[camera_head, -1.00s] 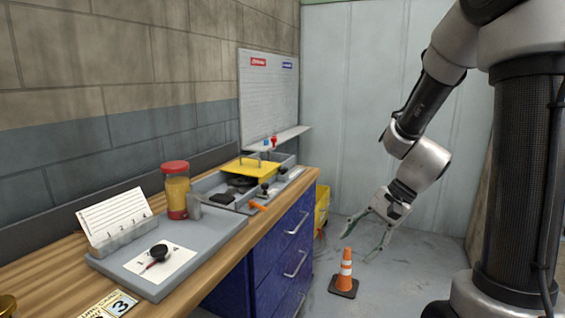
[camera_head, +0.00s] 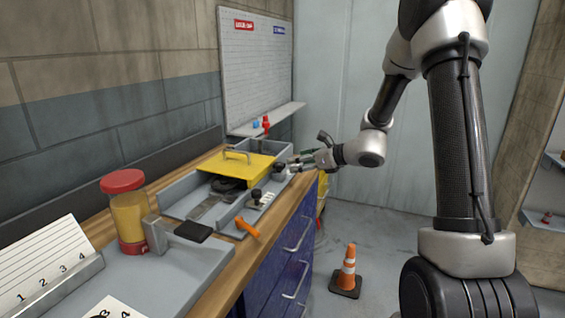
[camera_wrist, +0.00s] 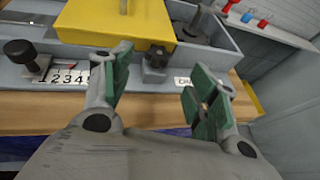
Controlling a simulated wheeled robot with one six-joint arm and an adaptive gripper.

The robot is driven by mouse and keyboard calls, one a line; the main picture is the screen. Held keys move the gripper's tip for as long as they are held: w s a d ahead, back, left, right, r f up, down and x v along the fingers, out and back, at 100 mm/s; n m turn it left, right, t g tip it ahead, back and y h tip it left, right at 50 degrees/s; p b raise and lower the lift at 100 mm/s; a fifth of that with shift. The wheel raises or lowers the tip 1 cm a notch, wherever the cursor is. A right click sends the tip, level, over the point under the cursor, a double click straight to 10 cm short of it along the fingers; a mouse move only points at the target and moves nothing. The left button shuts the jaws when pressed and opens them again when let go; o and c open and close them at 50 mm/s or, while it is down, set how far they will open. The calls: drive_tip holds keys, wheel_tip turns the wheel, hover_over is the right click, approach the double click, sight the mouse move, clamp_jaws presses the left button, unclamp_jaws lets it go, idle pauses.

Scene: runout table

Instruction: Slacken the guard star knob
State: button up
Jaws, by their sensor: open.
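The dark star knob (camera_wrist: 155,57) sits on the front wall of the grey runout unit, beside the yellow guard (camera_wrist: 118,22), in the wrist view. It also shows in the head view (camera_head: 279,168), just left of my gripper. My gripper (camera_wrist: 158,78) is open and empty, with green-padded fingers. In the wrist view the knob lies beyond the fingertips and between them; no contact is visible. The head view shows my gripper (camera_head: 300,162) at the unit's far right end, the arm reaching in from the right. The yellow guard also shows there (camera_head: 238,170).
A round black knob (camera_wrist: 22,52) stands by a numbered scale (camera_wrist: 65,77). An orange lever (camera_head: 247,228), a red-lidded jar (camera_head: 128,215) and a number card stand (camera_head: 45,265) are nearer. A traffic cone (camera_head: 348,268) stands on the floor beside the blue drawers (camera_head: 285,255).

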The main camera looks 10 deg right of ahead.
sight(281, 164)
drive_tip(key=x, duration=0.7)
drive_tip(key=shift+w+a+f, duration=0.2)
drive_tip(key=shift+w+f, duration=0.05)
drive_tip(key=c, duration=1)
